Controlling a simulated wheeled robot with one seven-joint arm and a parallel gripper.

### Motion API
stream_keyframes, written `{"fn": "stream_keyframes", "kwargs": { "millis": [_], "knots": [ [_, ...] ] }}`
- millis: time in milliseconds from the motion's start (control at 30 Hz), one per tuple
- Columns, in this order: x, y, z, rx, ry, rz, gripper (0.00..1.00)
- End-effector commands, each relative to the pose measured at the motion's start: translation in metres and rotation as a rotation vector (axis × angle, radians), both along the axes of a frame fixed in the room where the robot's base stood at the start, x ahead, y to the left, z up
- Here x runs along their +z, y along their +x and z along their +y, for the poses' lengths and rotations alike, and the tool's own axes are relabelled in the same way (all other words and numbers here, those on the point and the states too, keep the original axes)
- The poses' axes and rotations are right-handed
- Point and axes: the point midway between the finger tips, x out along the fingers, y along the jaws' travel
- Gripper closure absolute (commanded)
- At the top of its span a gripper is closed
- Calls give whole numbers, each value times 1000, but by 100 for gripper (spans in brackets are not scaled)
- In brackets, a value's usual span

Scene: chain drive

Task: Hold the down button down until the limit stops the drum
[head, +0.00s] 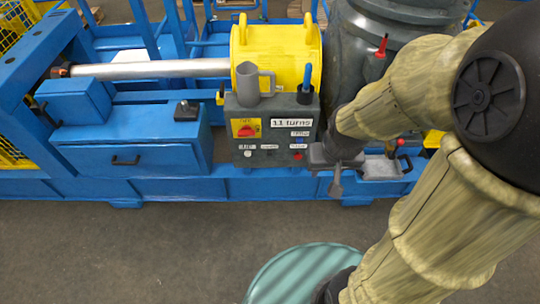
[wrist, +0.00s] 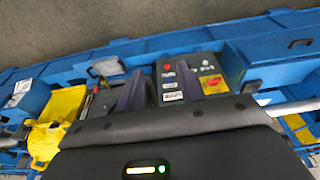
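The grey control box (head: 250,118) stands at the front of the blue frame. It has a red rotary switch on a yellow plate (head: 246,128), a label reading "11 turns" (head: 290,124), small buttons and smaller labels too blurred to read. A red button (head: 298,156) sits low on its right side; it also shows in the wrist view (wrist: 167,67). I cannot tell which button is down. My gripper (head: 332,172) is just right of the box; in the wrist view (wrist: 160,68) its two fingers are apart, with the buttons visible between them. Contact is not visible.
Behind is a yellow guard (head: 290,45) with a metal shaft (head: 150,69). A small red-knobbed lever (head: 401,143) is right of my gripper.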

Motion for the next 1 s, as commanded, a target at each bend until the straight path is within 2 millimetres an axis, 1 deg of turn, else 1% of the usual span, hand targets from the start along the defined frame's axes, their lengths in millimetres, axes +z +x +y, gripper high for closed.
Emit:
{"fn": "stream_keyframes", "kwargs": {
  "millis": [33, 67, 100, 233, 1000],
  "knots": [
    [0, 0, 0, 0, 0, 0, 62],
    [0, 0, 0, 0, 0, 0, 66],
    [0, 0, 0, 0, 0, 0, 74],
    [0, 0, 0, 0, 0, 0, 99],
    [0, 0, 0, 0, 0, 0, 100]
  ]
}}
